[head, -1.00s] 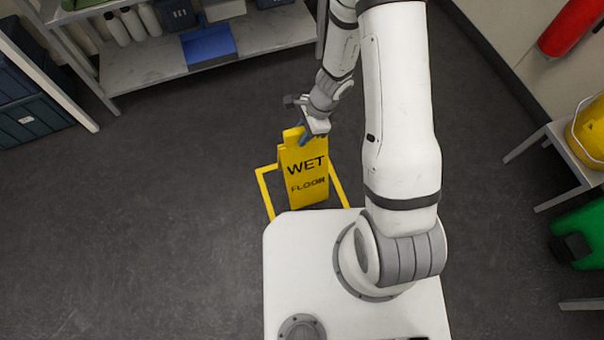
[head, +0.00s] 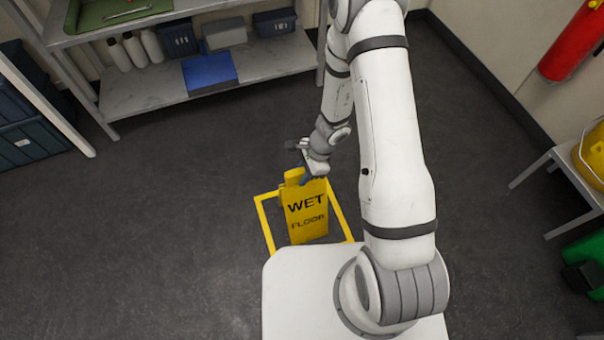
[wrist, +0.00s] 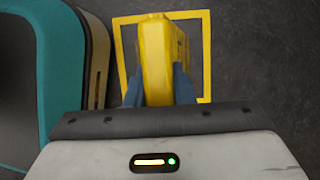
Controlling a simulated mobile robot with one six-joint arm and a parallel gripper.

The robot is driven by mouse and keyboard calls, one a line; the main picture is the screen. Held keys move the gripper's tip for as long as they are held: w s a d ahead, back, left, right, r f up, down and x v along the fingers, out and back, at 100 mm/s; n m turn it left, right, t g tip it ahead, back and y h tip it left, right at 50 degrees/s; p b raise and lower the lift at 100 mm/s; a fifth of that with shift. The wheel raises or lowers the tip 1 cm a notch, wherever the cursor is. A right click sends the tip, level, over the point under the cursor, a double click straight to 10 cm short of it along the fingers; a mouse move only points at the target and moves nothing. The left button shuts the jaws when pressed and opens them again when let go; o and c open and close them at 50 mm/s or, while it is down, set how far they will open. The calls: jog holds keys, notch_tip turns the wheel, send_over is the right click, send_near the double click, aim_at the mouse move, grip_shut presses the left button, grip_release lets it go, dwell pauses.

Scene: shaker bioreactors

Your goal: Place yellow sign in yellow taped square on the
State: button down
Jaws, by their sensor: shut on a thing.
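The yellow wet-floor sign (head: 307,222) is upright in the head view, its lettered face towards me. My gripper (head: 303,172) is shut on its top edge. In the wrist view the fingers of my gripper (wrist: 157,90) flank the sign (wrist: 156,45) on both sides. The yellow taped square (head: 263,222) lies on the dark floor around the sign's lower part. The square also shows in the wrist view (wrist: 207,60), with the sign over its middle. I cannot tell whether the sign's foot touches the floor. My base hides part of the square's near side.
Dark crates (head: 30,140) are at far left. A small table (head: 560,165) with a yellow bucket (head: 592,155) stands at right. Floor left of the square is clear.

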jog(key=c, duration=1.3)
grip_release()
jog(key=shift+o, duration=0.2)
jog(key=p+v, duration=0.6)
jog(key=v, duration=0.6)
jog(key=shift+r, duration=0.15)
jog(key=s+d+r+n+h, duration=0.1)
jog(key=s+r+n, duration=0.3)
jog(key=r, duration=0.5)
jog(key=s+d+r+n+t+h, duration=0.1)
jog(key=s+d+r+n, duration=0.3)
jog(key=r, duration=0.6)
jog(key=s+d+r+n+t+h, duration=0.1)
jog(key=s+d+r+n+h, duration=0.1)
jog(key=s+r+n, duration=0.3)
notch_tip(320, 180, up, 4)
jog(key=shift+s+d+r+n, duration=0.2)
jog(key=shift+d+n, duration=0.2)
jog(key=shift+n, duration=0.5)
jog(key=shift+w, duration=0.1)
